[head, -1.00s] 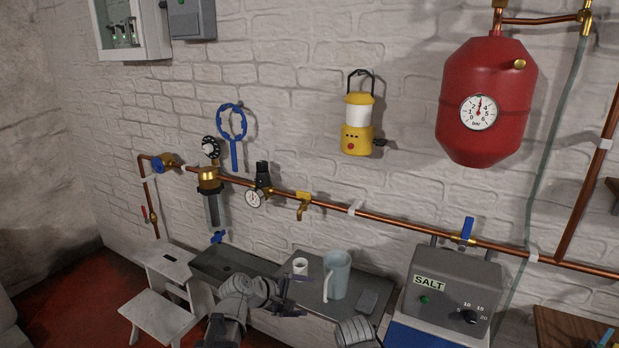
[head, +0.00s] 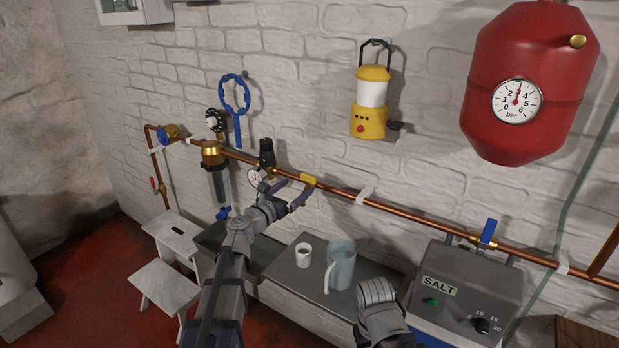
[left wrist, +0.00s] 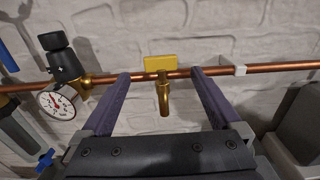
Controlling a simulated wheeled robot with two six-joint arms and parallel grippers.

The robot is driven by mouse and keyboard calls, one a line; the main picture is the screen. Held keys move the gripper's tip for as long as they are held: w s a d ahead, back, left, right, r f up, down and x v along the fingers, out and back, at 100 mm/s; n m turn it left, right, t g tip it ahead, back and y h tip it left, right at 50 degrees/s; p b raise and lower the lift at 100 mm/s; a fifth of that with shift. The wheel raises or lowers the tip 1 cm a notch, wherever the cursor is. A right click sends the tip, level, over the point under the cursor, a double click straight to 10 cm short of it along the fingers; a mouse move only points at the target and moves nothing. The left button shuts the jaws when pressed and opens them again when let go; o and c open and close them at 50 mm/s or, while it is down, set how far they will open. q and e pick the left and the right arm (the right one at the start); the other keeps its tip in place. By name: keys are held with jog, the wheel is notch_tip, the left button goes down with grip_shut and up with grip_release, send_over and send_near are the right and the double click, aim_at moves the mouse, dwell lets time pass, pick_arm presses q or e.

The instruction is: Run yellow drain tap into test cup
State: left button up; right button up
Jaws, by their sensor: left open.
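The yellow drain tap (head: 309,180) sits on the copper pipe; the left wrist view shows its yellow handle (left wrist: 161,62) lying along the pipe and its brass spout (left wrist: 164,98) pointing down. My left gripper (head: 297,189) is open at the tap. In the left wrist view its fingers (left wrist: 160,74) stand one on each side of the tap, with gaps to it. A small white cup (head: 303,259), likely the test cup, stands upright on the grey shelf (head: 284,267), below the tap.
A pale blue jug (head: 341,268) stands right of the cup. A pressure gauge (left wrist: 57,101) and black-topped valve (left wrist: 62,64) are left of the tap. The SALT unit (head: 467,290) stands at right. A white step stool (head: 168,262) is at left.

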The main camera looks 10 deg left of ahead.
aim_at(307, 179)
pick_arm(q)
jog(key=x, duration=0.7)
jog(key=shift+w+d, duration=0.1)
jog(key=shift+w, duration=0.15)
